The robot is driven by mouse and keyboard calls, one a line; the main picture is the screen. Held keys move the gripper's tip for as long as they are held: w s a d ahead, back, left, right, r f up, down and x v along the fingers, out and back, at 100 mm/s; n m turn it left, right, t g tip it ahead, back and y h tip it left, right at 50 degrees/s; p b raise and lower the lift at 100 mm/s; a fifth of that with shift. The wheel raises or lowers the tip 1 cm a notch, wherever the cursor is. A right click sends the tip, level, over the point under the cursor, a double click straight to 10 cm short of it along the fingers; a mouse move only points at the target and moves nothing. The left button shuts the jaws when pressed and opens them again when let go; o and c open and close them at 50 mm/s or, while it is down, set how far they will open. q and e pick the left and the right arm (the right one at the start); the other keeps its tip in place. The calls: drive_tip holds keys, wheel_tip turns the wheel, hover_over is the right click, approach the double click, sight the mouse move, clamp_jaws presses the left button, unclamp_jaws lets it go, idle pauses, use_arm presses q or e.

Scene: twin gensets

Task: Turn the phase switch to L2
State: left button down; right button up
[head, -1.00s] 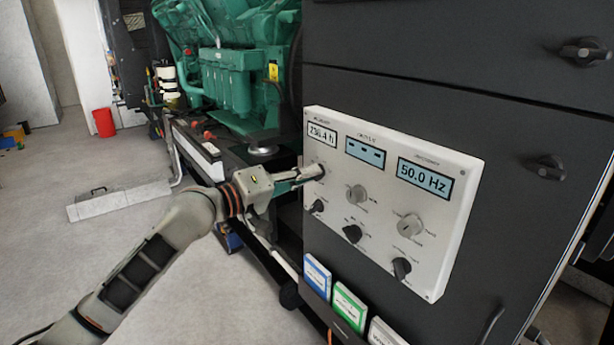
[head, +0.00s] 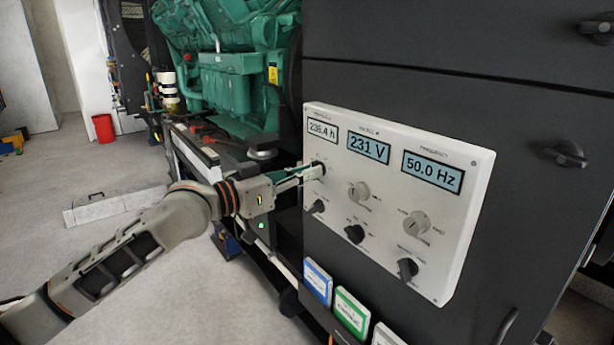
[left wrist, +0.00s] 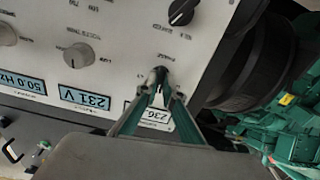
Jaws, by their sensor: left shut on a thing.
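A white control panel (head: 400,150) on the dark cabinet carries three displays and several rotary knobs. The displays read 236.4 h, 231 V (head: 368,147) and 50.0 Hz. My left gripper (head: 318,171) reaches in from the left and is shut on the upper-left knob, below the hours display; I take this for the phase switch. In the left wrist view, the two green-sided fingers of my left gripper (left wrist: 160,92) close on this small phase switch (left wrist: 160,74). Its position marks are too small to read, and the fingers partly hide it. My right gripper is not in view.
A grey knob (head: 359,191) sits close to the right of the held one, and a black knob (head: 317,206) just below it. A green engine (head: 225,75) stands behind at the left. Label blocks (head: 318,282) line the panel's underside. The left floor is mostly clear.

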use_arm(q)
drive_tip(key=shift+m+b, duration=0.5)
drive_tip(key=shift+m, duration=2.3)
drive_tip(key=c, duration=2.2)
unclamp_jaws()
drive_tip(key=shift+d+f, duration=0.1)
drive_tip(key=v, duration=1.2)
